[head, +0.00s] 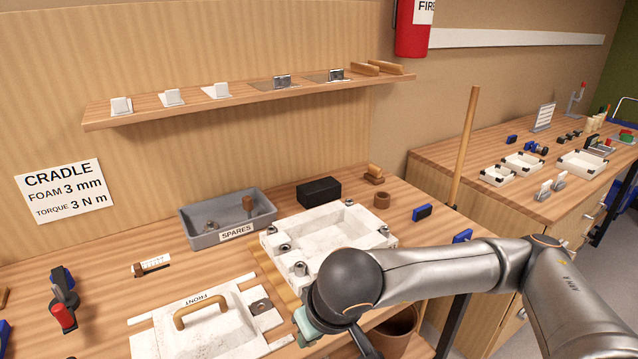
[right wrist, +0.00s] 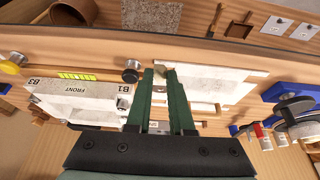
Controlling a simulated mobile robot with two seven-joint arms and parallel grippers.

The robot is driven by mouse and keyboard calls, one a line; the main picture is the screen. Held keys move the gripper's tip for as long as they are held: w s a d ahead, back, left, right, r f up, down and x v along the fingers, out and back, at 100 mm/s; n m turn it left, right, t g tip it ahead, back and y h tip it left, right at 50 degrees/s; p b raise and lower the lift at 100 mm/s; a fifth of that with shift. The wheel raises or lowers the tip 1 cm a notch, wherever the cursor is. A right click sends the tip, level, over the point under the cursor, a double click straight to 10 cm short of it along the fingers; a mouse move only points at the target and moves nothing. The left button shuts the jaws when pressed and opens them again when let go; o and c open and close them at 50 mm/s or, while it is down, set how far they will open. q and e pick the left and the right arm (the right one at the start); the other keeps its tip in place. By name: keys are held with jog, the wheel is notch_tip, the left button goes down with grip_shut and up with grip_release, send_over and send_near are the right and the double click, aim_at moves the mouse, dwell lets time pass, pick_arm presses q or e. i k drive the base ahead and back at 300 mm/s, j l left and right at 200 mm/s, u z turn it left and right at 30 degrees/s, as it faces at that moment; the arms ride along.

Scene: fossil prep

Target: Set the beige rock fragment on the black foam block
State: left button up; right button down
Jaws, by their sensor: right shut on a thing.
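The black foam block (head: 318,191) sits on the wooden bench, behind the white plaster tray and right of the grey spares bin. My right gripper (head: 305,328) is low over the front of the bench, beside the white FRONT board, well short of the block. In the right wrist view its green fingers (right wrist: 164,76) are shut on a small beige-brown piece (right wrist: 166,72), which looks like the beige rock fragment. Most of the piece is hidden by the fingers, and my wrist hides it in the head view. My left gripper is not in view.
The white plaster tray (head: 335,228) with metal corner fittings stands between my right gripper and the block. The grey spares bin (head: 228,232) is left of the block. A shelf (head: 250,103) hangs above.

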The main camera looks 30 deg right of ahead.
aim_at(319, 185)
jog(key=l+u, duration=0.15)
jog(key=l, duration=0.35)
jog(key=k+l+u, duration=0.2)
jog(key=l, duration=0.3)
jog(key=l+u, duration=0.15)
jog(key=l, duration=0.35)
jog(key=i+l+u, duration=0.45)
jog(key=l, duration=0.35)
